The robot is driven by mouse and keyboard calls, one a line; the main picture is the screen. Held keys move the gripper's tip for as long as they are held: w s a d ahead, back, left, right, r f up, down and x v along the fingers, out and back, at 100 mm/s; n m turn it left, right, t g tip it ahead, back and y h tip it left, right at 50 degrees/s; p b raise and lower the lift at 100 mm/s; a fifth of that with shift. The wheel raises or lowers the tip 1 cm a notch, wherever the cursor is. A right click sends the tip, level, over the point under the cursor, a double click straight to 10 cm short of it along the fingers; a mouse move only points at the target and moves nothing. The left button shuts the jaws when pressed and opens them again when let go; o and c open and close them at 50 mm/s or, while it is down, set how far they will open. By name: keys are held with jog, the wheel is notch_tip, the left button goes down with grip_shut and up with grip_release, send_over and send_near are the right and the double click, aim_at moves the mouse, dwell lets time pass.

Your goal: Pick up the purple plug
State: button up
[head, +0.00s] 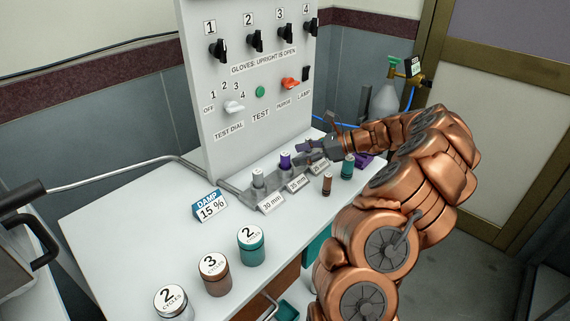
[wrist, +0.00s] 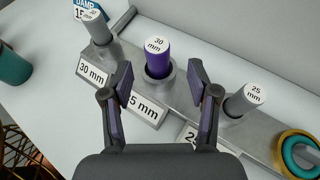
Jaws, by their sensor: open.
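The purple plug (wrist: 158,58) stands upright in a socket of a grey rack, its white cap reading "30 mm". It also shows in the head view (head: 285,162), just left of my gripper (head: 306,150). In the wrist view my gripper (wrist: 160,82) is open, one dark finger on each side of the plug's near side. A gap shows between each finger and the plug. The label in front of the plug is partly hidden by the left finger and ends in "5 mm".
Grey plugs stand in the rack left (wrist: 98,28) and right (wrist: 245,98) of the purple one. A test panel (head: 250,95) rises behind the rack. Jars and a DAMP sign (head: 210,206) are further left.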

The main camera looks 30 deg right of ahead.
aim_at(285, 158)
jog(key=x, duration=0.5)
jog(key=shift+a+p, duration=0.15)
jog(key=shift+p, duration=0.25)
grip_shut()
